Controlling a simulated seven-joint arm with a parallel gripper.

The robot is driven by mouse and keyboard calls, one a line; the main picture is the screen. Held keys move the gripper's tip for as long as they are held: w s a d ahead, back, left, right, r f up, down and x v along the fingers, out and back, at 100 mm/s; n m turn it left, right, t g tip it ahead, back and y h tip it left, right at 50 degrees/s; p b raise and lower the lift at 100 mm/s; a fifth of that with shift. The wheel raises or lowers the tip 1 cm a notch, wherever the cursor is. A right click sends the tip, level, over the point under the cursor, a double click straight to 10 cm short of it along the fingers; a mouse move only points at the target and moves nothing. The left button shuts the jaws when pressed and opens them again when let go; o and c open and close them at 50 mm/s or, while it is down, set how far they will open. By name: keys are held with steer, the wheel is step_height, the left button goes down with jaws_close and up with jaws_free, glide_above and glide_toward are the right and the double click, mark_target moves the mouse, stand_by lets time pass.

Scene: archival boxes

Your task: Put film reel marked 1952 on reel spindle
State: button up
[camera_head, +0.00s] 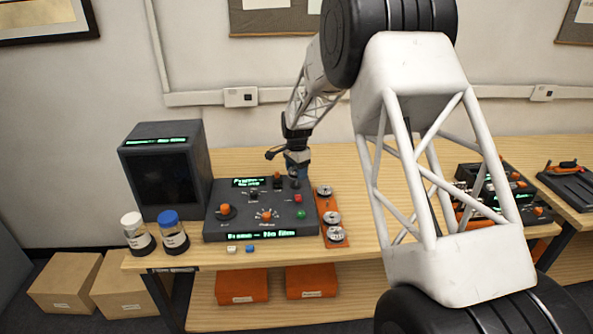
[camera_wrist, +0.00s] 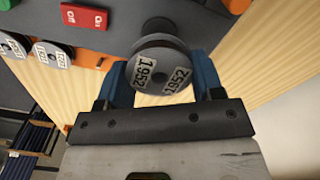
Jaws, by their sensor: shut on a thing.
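The film reel marked 1952 (camera_wrist: 160,72) is a dark disc with two white labels. It sits between the blue fingers of my gripper (camera_wrist: 160,82), which is shut on it. In the head view my gripper (camera_head: 297,168) points down over the back right part of the dark console (camera_head: 232,206), and the reel is too small to make out there. In the wrist view a round grey post-like part (camera_wrist: 157,26) shows just beyond the reel; I cannot tell whether it is the reel spindle or whether the reel touches it.
An orange strip (camera_head: 329,208) with several reels lies right of the console. A dark monitor box (camera_head: 163,170) and two jars (camera_head: 172,232) stand on the left. A second console (camera_head: 510,190) is on the right. My arm hides part of the table's middle.

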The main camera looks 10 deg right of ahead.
steer(key=shift+f, duration=0.3)
steer(key=shift+f, duration=0.6)
steer(key=shift+f, duration=0.2)
stand_by(0.4)
steer(key=shift+f, duration=0.6)
steer(key=shift+f, duration=0.35)
stand_by(0.9)
steer(key=o, duration=1.2)
steer(key=shift+o, duration=0.2)
steer(key=shift+r, duration=0.1)
steer(key=shift+r, duration=3.4)
